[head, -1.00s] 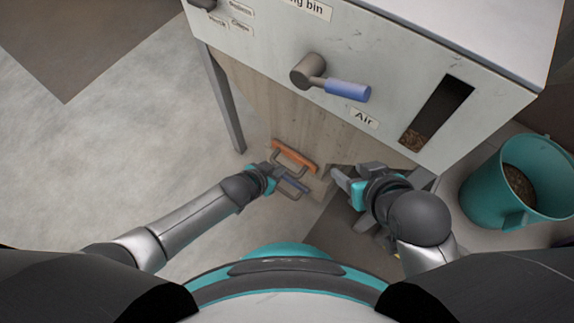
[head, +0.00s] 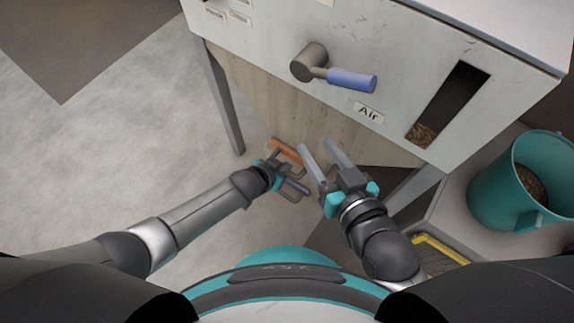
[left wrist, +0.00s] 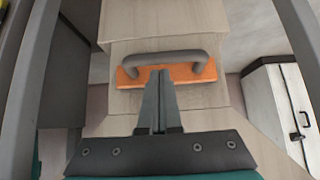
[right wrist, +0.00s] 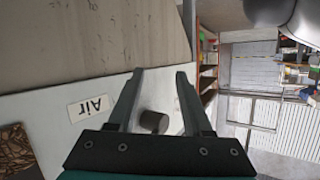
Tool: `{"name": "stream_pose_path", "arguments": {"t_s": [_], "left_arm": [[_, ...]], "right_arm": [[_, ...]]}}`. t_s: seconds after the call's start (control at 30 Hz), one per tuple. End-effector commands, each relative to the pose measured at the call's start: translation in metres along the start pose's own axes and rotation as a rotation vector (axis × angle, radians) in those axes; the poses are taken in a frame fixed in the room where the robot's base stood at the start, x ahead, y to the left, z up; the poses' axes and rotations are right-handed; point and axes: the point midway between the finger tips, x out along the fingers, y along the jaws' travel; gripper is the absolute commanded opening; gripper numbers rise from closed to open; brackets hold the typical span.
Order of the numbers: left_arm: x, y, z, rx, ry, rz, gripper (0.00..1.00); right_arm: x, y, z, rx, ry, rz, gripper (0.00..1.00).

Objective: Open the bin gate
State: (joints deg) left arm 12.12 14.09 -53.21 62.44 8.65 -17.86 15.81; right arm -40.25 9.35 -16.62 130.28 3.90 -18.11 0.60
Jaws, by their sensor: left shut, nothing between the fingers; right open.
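The orange plate (head: 287,150) with a grey bow handle sits low under the bin's tapering wooden underside. In the left wrist view, the plate (left wrist: 200,74) lies across the wood and the handle (left wrist: 178,57) arches over it. My left gripper (head: 281,168) is shut and empty; in its wrist view its fingertips (left wrist: 160,76) overlap the plate below the handle's bar. I cannot tell whether they touch. My right gripper (head: 317,147) is open and empty, to the right of the plate, fingers pointing up towards the bin. Its open fingers also show in the right wrist view (right wrist: 160,75).
A lever with a blue grip (head: 352,80) sticks out of the bin's front panel above an "Air" label (head: 368,112). A teal bucket (head: 490,195) with pellets stands at the right. A metal leg (head: 223,110) stands at the left. Open floor lies left.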

Motion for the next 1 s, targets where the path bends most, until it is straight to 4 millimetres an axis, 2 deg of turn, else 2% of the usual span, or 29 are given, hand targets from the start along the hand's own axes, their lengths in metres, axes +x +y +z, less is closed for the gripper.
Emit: {"name": "stream_pose_path", "arguments": {"t_s": [0.43,1.0], "left_arm": [[0.016,0.0,0.0,0.0,0.0,-0.001,0.0],[0.017,0.0,0.0,0.0,0.0,0.0,0.0]], "right_arm": [[-0.006,-0.017,-0.009,0.045,0.205,-0.041,0.5],[-0.008,-0.018,-0.012,0.051,0.232,-0.045,0.5]]}}
